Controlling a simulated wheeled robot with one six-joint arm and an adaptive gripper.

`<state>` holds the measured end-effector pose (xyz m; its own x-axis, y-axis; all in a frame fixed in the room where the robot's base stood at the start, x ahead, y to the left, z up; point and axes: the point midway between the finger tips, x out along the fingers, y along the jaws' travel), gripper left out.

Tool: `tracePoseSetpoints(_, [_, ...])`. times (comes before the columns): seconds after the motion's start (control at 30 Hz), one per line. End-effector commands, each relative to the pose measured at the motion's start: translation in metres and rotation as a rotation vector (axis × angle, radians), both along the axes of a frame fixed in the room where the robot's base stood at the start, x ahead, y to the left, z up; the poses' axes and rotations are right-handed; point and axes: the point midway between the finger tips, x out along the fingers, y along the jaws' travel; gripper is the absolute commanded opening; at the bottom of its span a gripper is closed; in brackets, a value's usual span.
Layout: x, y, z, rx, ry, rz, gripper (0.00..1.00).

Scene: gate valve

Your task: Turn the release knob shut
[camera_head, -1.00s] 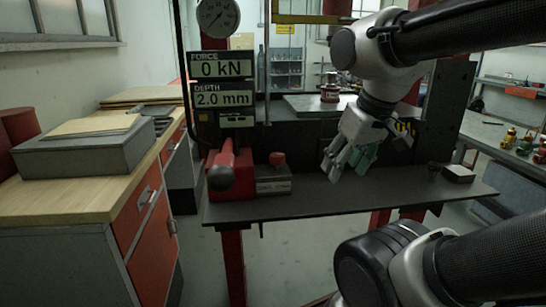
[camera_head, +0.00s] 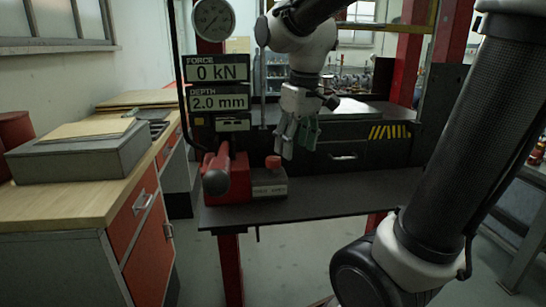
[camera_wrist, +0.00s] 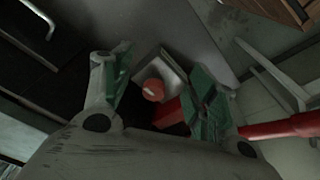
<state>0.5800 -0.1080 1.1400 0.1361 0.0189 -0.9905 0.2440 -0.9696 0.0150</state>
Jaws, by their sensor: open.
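The release knob (camera_head: 273,162) is a small red cap on a grey block (camera_head: 269,184) on the dark shelf of the press. In the wrist view the red knob (camera_wrist: 153,91) shows between the two fingers, beyond their tips. My gripper (camera_head: 294,152) hangs with its fingers pointing down, above and slightly right of the knob, apart from it. Its green-padded fingers are spread in the wrist view (camera_wrist: 160,85), with nothing between the pads.
A red pump body with a lever handle (camera_head: 216,180) stands just left of the knob block. The force and depth displays (camera_head: 219,88) are above it. The dark shelf (camera_head: 340,195) is clear to the right. A workbench (camera_head: 75,205) stands at the left.

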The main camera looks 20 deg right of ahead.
Motion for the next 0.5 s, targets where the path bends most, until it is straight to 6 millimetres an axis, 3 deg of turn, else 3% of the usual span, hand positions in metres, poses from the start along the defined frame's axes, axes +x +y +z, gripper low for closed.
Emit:
tracePoseSetpoints(0.03, [0.023, 0.009, 0.005, -0.011, 0.030, 0.066, 0.58])
tracePoseSetpoints(0.1, [0.050, 0.018, 0.015, -0.024, 0.063, 0.168, 0.58])
tracePoseSetpoints(0.2, [0.077, 0.027, 0.033, -0.039, 0.096, 0.318, 0.58])
tracePoseSetpoints(0.33, [0.082, 0.027, 0.060, -0.052, 0.099, 0.463, 0.58])
tracePoseSetpoints(0.5, [0.074, 0.026, 0.059, -0.056, 0.132, 0.555, 0.58])
